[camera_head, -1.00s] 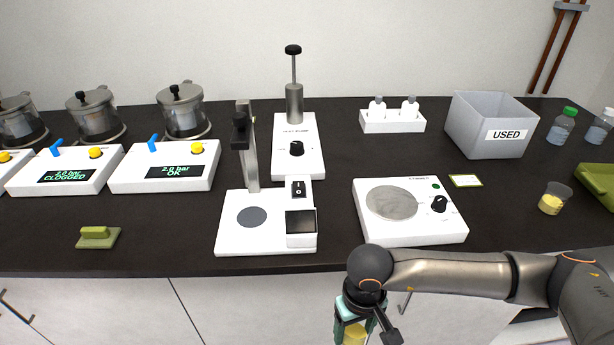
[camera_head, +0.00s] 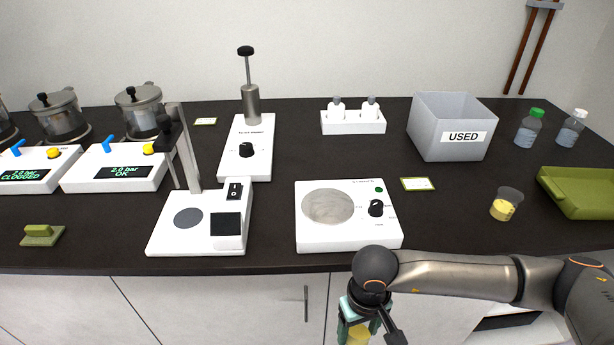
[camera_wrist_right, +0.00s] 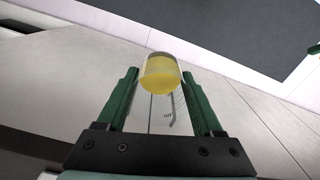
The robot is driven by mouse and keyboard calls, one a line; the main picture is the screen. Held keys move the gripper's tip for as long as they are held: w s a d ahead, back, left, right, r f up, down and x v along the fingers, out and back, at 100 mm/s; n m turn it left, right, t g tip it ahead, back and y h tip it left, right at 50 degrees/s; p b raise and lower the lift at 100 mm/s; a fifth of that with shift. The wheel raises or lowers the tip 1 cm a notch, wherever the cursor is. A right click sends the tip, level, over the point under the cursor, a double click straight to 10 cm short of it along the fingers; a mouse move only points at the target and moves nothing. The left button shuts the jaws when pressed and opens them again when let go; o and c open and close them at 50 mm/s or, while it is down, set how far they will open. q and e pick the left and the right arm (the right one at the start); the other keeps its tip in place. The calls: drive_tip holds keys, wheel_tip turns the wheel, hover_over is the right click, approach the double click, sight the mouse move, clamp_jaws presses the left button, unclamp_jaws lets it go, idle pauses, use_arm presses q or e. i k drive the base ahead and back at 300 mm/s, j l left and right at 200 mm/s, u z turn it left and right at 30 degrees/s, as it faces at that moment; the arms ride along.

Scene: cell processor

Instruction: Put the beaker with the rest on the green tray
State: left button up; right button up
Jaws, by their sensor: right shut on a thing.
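My right gripper (camera_head: 358,318) is low in front of the bench's front edge, below the bench top. It is shut on a clear beaker with yellow content (camera_wrist_right: 160,76); the beaker sits between the green fingers in the right wrist view. In the head view only a yellow part of it shows at the bottom edge. A second small beaker with yellow content (camera_head: 505,205) stands on the bench at the right. The green tray (camera_head: 584,207) lies to the right of that beaker, partly cut off by the frame. My left gripper is not in view.
A white hot-plate-like device (camera_head: 348,240) stands near the front edge, left of my right arm. A grey USED bin (camera_head: 452,128) and two bottles (camera_head: 530,128) stand behind. A small label card (camera_head: 418,184) lies beside the device. Dark bench around the standing beaker is clear.

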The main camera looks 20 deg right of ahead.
sight(590, 198)
drive_tip(key=k+l, duration=0.1)
drive_tip(key=l, duration=0.4)
drive_tip(key=k+l, duration=0.15)
drive_tip(key=l, duration=0.35)
drive_tip(key=k+l, duration=0.1)
drive_tip(key=l, duration=0.45)
drive_tip(key=k+l, duration=0.1)
drive_tip(key=l, duration=0.4)
drive_tip(key=k+l, duration=0.15)
drive_tip(key=l, duration=0.35)
drive_tip(key=k+l, duration=0.1)
drive_tip(key=l, duration=0.4)
